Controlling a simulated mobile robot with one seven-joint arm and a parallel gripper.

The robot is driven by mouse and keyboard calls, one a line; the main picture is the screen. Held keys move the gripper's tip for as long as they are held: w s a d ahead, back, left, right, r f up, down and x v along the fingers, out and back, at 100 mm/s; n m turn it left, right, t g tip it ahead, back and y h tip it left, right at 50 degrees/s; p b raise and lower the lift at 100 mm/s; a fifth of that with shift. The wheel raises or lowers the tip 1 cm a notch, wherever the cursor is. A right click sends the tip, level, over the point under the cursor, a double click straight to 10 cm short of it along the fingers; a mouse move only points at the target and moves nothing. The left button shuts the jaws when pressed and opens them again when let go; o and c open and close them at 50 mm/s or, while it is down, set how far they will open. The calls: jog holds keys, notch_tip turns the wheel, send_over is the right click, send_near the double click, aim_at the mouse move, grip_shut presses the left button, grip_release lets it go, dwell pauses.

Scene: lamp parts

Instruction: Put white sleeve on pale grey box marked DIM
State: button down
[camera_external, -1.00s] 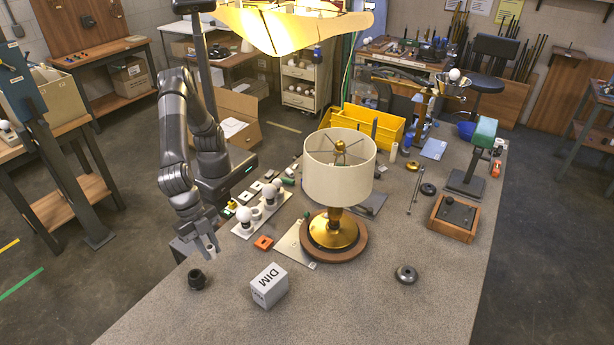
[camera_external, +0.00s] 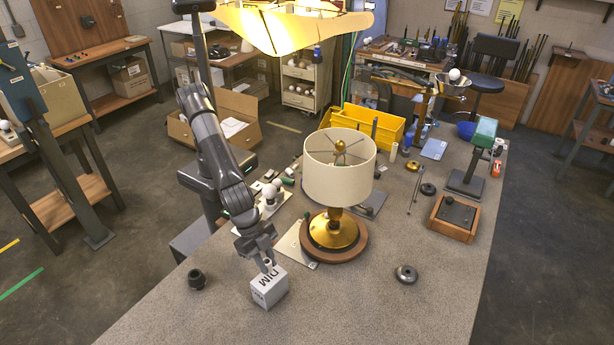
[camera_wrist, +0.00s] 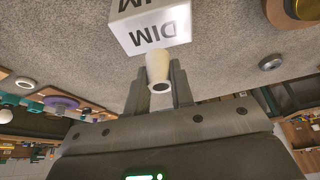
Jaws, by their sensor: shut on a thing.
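The pale grey box marked DIM (camera_external: 270,288) stands on the workbench near its front left. It also shows at the top of the wrist view (camera_wrist: 150,28). My gripper (camera_external: 268,266) is shut on the white sleeve (camera_wrist: 158,70), a small hollow tube held between the two fingers. In the external view the gripper is over the back part of the box top, and the fingers hide most of the sleeve. In the wrist view the sleeve's far end overlaps the box's lower edge. I cannot tell whether the sleeve touches the box.
A black socket-like part (camera_external: 197,280) stands left of the box. A lamp with a cream shade (camera_external: 340,180) stands behind and right of it. A round metal part (camera_external: 405,274) lies to the right. The bench front is clear.

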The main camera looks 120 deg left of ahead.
aim_at(268, 277)
jog(key=shift+f, duration=1.85)
jog(key=shift+f, duration=0.1)
jog(key=c, duration=1.3)
grip_release()
jog(key=shift+o, duration=0.2)
